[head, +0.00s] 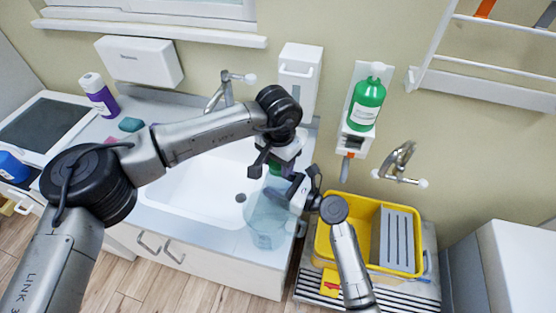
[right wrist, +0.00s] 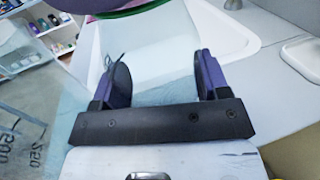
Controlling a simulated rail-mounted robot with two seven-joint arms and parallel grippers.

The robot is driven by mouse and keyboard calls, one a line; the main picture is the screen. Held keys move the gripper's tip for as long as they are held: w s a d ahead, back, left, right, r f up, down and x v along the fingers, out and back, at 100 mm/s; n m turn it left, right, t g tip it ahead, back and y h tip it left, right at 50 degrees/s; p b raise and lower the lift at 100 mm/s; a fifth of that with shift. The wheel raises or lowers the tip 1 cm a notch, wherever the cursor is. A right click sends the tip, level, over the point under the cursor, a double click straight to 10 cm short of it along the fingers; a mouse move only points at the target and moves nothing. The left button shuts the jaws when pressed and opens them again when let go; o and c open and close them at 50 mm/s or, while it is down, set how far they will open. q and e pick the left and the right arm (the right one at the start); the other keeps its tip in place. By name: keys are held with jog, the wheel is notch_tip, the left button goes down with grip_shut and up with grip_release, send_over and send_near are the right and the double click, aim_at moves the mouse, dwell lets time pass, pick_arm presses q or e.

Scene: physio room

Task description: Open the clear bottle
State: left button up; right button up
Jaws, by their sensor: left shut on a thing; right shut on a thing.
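The clear bottle (head: 268,225) is a see-through bluish vessel, held upright or nearly so in front of the sink's right end. A bit of green at its top (head: 275,170) looks like its cap. My left gripper (head: 270,165) comes from above and is shut at this top, mostly hiding it. My right gripper (head: 292,192) is shut on the bottle's upper part from the right. In the right wrist view the bottle (right wrist: 160,62) is between the two fingers of my right gripper (right wrist: 162,80), with a green rim (right wrist: 135,10) above. I cannot tell whether the cap is loose.
The white sink (head: 190,190) and its tap (head: 225,90) are behind and left. A green soap bottle (head: 367,103) hangs on the wall. A yellow tub (head: 325,240) stands at right on a slatted stand. A purple bottle (head: 98,93) is on the counter at far left.

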pick_arm(q)
jog(key=c, duration=0.4)
jog(key=shift+o, duration=0.2)
jog(key=n, duration=0.3)
jog(key=shift+n, duration=0.4)
jog(key=n, duration=0.3)
jog(key=shift+n, duration=0.3)
jog(key=n, duration=0.5)
jog(key=shift+n, duration=0.4)
jog(key=n, duration=0.5)
jog(key=shift+r+n, duration=0.1)
jog(key=shift+n, duration=0.2)
jog(key=n, duration=0.7)
jog(key=shift+n, duration=0.4)
jog(key=n, duration=0.3)
jog(key=shift+n, duration=0.3)
jog(key=n, duration=0.9)
jog(key=shift+n, duration=0.3)
jog(key=n, duration=0.7)
jog(key=shift+n, duration=0.3)
jog(key=n, duration=0.6)
jog(key=shift+r+n, duration=0.1)
jog(key=shift+n, duration=0.2)
